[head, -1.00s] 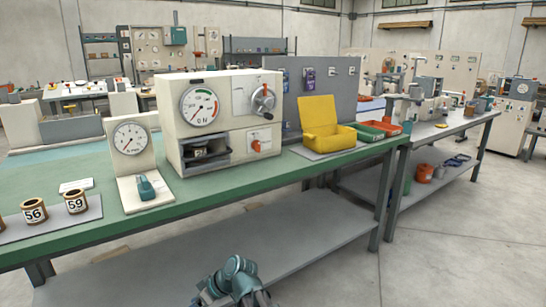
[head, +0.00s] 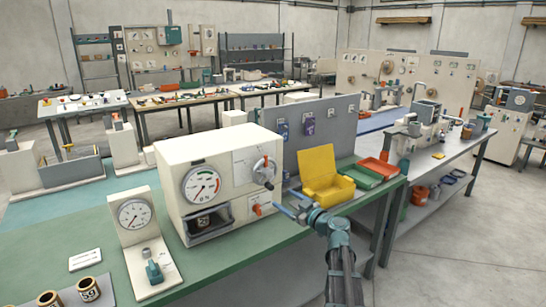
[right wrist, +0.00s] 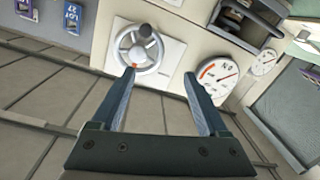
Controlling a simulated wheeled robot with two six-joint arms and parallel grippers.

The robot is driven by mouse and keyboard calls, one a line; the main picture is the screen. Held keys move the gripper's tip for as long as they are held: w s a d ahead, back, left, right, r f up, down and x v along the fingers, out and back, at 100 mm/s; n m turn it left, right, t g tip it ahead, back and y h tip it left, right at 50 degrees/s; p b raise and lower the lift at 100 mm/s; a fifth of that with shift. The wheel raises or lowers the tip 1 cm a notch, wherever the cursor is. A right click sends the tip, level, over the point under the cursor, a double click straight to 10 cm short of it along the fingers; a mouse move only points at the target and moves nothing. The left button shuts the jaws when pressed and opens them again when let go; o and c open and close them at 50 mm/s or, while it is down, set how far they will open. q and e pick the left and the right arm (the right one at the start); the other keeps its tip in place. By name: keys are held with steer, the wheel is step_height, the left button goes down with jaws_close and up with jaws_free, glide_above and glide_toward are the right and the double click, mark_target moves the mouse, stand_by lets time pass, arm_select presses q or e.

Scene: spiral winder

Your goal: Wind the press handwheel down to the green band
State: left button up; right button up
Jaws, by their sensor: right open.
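The cream press (head: 172,161) stands on the green bench. Its round handwheel (head: 264,172), a grey ring with a dark knob and a red mark, is on the front panel; it also shows in the right wrist view (right wrist: 152,62). The press gauge (head: 202,185) has a white face with a green and a red arc; its needle is too small to read surely. It also shows in the right wrist view (right wrist: 217,75). My right gripper (head: 285,203) is open and empty, in front of the press, with its fingers (right wrist: 160,80) just short of the handwheel. My left gripper is out of view.
A red-orange switch (head: 257,209) sits below the handwheel. A yellow open box (head: 325,180) and green and red trays stand right of the press. A separate dial stand (head: 135,214) and numbered cups (head: 88,289) are at the left.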

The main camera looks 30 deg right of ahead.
mark_target(270, 174)
steer(key=d+r+h, duration=0.1)
steer(key=d+r, duration=0.2)
steer(key=shift+t, duration=0.3)
steer(key=w, duration=0.9)
steer(key=w+a, duration=0.1)
steer(key=w, duration=0.3)
steer(key=shift+w+f+p, duration=0.2)
steer(key=shift+w+p, duration=0.1)
steer(key=shift+p, duration=0.05)
steer(key=shift+c, duration=0.3)
jaws_close()
